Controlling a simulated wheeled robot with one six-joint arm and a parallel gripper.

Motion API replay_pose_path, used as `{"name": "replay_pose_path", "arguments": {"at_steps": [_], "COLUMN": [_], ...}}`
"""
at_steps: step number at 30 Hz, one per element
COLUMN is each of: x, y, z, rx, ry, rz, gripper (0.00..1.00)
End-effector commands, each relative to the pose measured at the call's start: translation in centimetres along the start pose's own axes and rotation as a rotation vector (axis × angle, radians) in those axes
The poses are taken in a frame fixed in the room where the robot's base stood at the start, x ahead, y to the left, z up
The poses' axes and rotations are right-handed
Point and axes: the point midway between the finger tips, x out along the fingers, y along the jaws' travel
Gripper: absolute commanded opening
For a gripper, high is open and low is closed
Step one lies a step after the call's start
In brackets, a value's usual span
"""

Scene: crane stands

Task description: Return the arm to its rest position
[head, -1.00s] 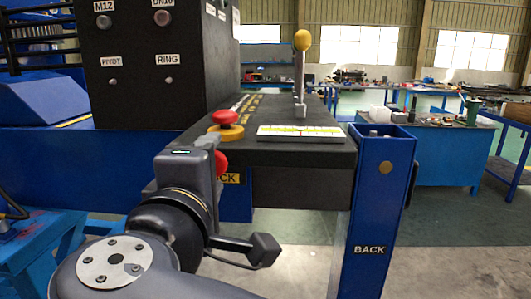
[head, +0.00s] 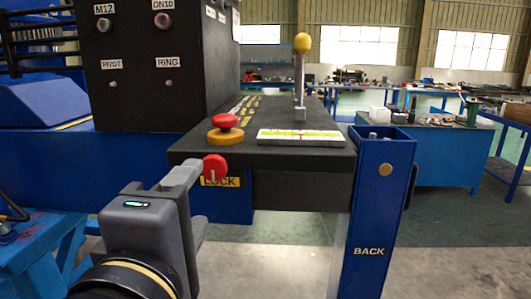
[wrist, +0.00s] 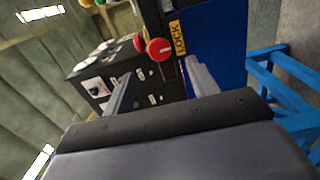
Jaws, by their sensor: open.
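My gripper (head: 188,174) is low in the left half of the head view, below and to the left of the black console. In the wrist view its two grey fingers (wrist: 161,73) stand apart with nothing between their tips. A red round knob (head: 215,167) beside the yellow LOCK label (head: 221,182) sits under the console's front edge, just past the fingertips in the head view. The knob also shows in the wrist view (wrist: 160,49), beyond the gap between the fingers. I cannot tell whether a finger touches it.
The black console (head: 300,152) carries a red mushroom button (head: 225,121) on a yellow base, a scale strip (head: 301,136) and a yellow-topped lever (head: 301,75). A blue BACK post (head: 372,215) stands right. A blue frame (head: 40,235) stands at lower left. Floor between looks clear.

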Motion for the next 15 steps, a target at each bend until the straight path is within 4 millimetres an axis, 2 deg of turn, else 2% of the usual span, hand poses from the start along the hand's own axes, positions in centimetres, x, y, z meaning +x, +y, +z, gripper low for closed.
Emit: {"name": "replay_pose_path", "arguments": {"at_steps": [8, 15], "x": [-3.0, -0.2], "y": [0.0, -0.1], "z": [-0.1, 0.1], "rx": [-0.001, 0.001], "ry": [0.005, -0.006], "rz": [0.0, 0.0], "gripper": [0.56, 0.56]}}
